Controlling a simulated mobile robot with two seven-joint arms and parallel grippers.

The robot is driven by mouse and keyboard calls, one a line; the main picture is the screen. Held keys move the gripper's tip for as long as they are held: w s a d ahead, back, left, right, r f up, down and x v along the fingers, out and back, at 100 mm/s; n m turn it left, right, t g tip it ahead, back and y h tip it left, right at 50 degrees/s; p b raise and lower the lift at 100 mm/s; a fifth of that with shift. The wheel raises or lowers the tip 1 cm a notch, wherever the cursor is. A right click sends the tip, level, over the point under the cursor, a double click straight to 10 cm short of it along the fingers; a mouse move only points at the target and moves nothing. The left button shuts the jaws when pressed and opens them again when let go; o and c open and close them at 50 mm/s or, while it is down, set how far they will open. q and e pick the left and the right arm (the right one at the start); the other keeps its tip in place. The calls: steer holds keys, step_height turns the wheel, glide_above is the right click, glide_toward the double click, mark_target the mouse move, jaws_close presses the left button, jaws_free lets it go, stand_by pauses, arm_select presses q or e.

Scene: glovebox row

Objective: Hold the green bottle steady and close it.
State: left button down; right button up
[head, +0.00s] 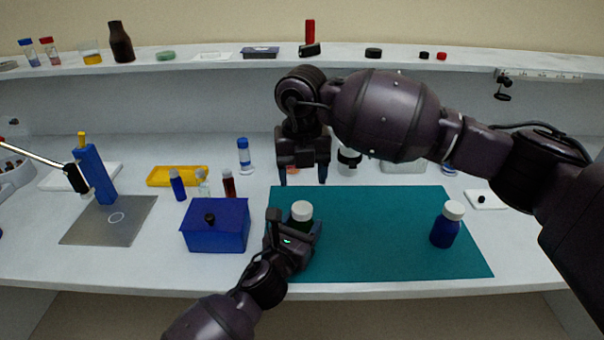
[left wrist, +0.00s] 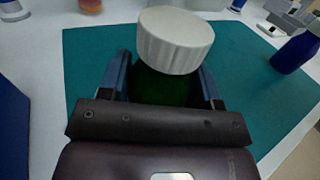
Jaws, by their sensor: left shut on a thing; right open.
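The green bottle (left wrist: 166,86) stands on the teal mat (head: 376,262), with a white ribbed cap (head: 302,210) on its top. The cap looks slightly tilted in the left wrist view (left wrist: 176,40); I cannot tell how tight it sits. My left gripper (head: 296,232) is shut around the bottle's body below the cap and hides most of it in the head view. My right gripper (head: 303,178) is open and empty, pointing down above the mat's back edge, behind and above the bottle.
A blue bottle with a white cap (head: 446,225) stands on the mat's right. A blue box (head: 216,228) with a black knob is left of the left gripper. Small vials (head: 228,184) and a yellow tray (head: 178,176) lie further back left. The mat's middle is clear.

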mark_target(302, 207)
steer(key=n, duration=0.4)
steer(key=shift+s, duration=0.1)
steer(key=n, duration=0.8)
steer(key=shift+s, duration=0.1)
steer(key=n, duration=0.4)
steer(key=shift+n, duration=0.4)
steer(key=shift+f, duration=4)
